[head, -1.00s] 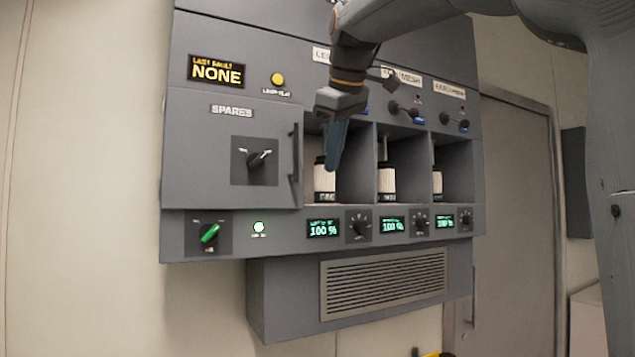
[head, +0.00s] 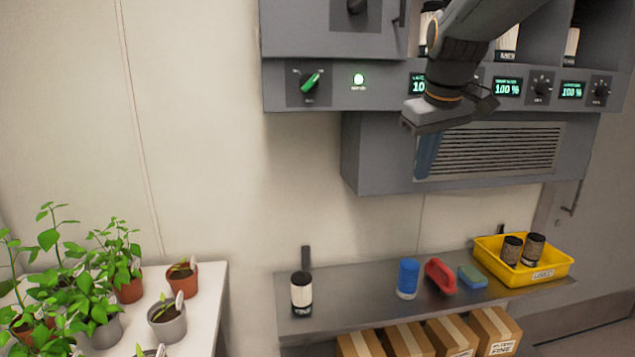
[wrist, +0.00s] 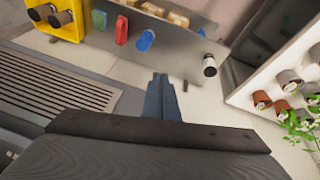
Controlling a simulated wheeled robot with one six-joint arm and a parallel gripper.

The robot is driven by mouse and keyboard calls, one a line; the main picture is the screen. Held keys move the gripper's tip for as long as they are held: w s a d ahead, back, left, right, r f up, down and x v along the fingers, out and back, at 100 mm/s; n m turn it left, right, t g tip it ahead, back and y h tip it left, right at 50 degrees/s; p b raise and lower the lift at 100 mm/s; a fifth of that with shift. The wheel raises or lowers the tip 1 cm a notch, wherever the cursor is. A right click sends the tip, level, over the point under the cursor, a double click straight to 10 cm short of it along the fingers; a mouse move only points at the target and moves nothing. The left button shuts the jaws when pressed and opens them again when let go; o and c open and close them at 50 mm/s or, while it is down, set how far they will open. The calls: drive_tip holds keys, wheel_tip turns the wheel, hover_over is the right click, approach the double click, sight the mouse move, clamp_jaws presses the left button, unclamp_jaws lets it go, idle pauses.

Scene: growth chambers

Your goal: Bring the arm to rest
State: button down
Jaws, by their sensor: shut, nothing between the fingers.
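My gripper (head: 426,156) hangs pointing down in front of the grey wall cabinet's lower vent box, above the metal shelf. Its blue fingers are shut with nothing between them. The wrist view also shows the closed fingers (wrist: 160,98) at the middle, with the shelf beyond them. My arm comes in from the top right of the head view and hides part of one display and of the vent grille.
The metal shelf (head: 345,312) bears a white-and-black cartridge (head: 301,293), a blue canister (head: 408,278), a red item (head: 440,277), a green-blue sponge (head: 472,277) and a yellow bin (head: 547,279) with two dark cartridges. Boxes stand below. Potted plants (head: 80,270) fill a white table at left.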

drive_tip(key=s+f+m+g, duration=0.1)
drive_tip(key=s+f, duration=0.5)
drive_tip(key=f, duration=0.3)
drive_tip(key=s+a+f+m+g+b, duration=0.1)
drive_tip(key=s+f, duration=0.6)
drive_tip(key=f, duration=0.3)
drive_tip(key=s+a+f+m+g, duration=0.1)
drive_tip(key=s+f+m, duration=0.1)
drive_tip(key=s+f, duration=0.4)
wheel_tip(320, 180, down, 4)
drive_tip(key=shift+s+a+f+b, duration=0.1)
drive_tip(key=shift+s+a+b, duration=0.05)
drive_tip(key=shift+s+b, duration=0.2)
